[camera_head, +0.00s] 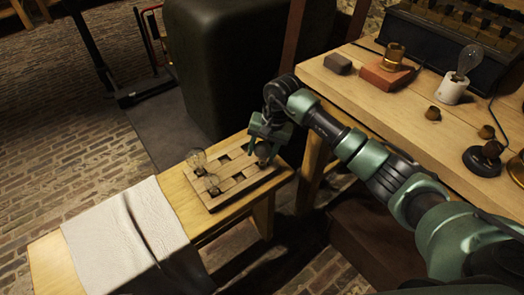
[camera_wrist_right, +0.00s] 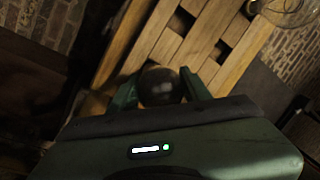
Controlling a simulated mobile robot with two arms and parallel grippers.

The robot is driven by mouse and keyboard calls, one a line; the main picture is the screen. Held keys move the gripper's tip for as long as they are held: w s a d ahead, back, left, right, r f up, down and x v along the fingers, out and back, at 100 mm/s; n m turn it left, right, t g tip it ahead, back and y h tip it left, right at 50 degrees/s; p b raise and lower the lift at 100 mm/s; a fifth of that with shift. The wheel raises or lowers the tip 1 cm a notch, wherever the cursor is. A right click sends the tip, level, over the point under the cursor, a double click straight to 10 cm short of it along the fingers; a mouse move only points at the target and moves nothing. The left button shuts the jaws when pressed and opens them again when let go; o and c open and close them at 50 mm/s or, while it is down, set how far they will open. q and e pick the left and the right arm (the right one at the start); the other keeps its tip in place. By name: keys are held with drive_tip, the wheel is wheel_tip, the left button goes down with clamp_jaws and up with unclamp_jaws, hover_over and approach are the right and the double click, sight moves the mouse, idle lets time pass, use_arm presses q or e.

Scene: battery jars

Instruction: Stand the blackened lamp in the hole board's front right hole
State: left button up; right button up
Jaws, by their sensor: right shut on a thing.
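The hole board (camera_head: 240,184) is a wooden grid with dark square holes, lying on a low wooden bench. My right gripper (camera_head: 266,140) is shut on the blackened lamp (camera_head: 263,151) at the board's right end. In the right wrist view the lamp's dark round glass (camera_wrist_right: 160,86) sits between the two green fingers of the gripper (camera_wrist_right: 160,93). The lamp's base is hidden, so I cannot tell whether it is in a hole or above one. My left gripper is not in view.
A white cloth (camera_head: 125,235) covers the bench's left part. The workbench (camera_head: 400,110) at right holds a brick-coloured block (camera_head: 386,74), a lamp in a white holder (camera_head: 458,78) and small brown pieces. A large dark padded block (camera_head: 220,70) stands behind the bench.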

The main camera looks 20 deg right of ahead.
drive_tip(key=o, duration=1.2)
